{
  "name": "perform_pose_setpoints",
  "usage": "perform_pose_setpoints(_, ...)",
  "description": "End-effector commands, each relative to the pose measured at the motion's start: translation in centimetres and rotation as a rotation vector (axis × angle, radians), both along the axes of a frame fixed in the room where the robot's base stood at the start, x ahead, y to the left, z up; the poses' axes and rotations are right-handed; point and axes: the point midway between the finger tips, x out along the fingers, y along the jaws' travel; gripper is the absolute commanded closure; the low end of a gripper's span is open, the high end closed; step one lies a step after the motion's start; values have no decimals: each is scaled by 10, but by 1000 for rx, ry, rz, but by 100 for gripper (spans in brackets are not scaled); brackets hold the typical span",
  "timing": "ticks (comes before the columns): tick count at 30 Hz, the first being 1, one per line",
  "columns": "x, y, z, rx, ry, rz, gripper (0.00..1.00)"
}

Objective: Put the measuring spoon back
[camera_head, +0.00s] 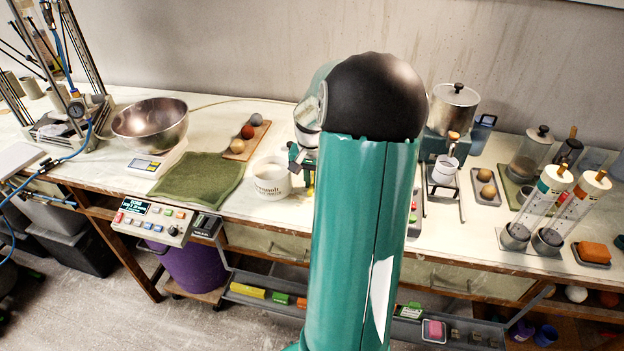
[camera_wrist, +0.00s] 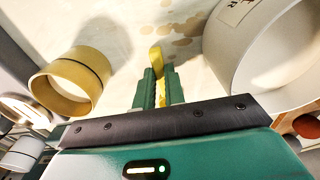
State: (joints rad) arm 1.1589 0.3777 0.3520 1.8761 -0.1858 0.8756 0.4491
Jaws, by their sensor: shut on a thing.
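My gripper (camera_wrist: 159,84) points down at the worktop, its green fingers shut on a narrow yellow piece (camera_wrist: 156,54), which looks like the measuring spoon's handle. The rest of the spoon is hidden by the fingers and wrist. In the head view my gripper (camera_head: 301,160) is just right of a white tub (camera_head: 271,188) with dark lettering, partly hidden behind my arm. The tub also shows large at the right of the wrist view (camera_wrist: 238,62). A tan, open-topped cup (camera_wrist: 42,88) stands left of the fingers in the wrist view.
A green mat (camera_head: 200,180), a scale with a steel bowl (camera_head: 150,125) and a board with several balls (camera_head: 243,146) lie to the left. A metal pot (camera_head: 453,108) and two clear cylinders (camera_head: 536,205) stand to the right. My arm hides the middle of the bench.

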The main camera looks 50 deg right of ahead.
Motion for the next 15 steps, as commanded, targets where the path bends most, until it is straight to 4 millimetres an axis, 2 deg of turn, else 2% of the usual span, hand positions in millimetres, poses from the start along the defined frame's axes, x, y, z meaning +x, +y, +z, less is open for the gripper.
perform_pose_setpoints(9, 1, 0, -3, 0, 0, 1, 100)
perform_pose_setpoints(10, 1, 0, -2, -1, -1, 1, 83)
perform_pose_setpoints(12, 0, 0, -2, -1, -1, 1, 69)
perform_pose_setpoints(15, 0, 0, -2, -1, -1, 1, 67)
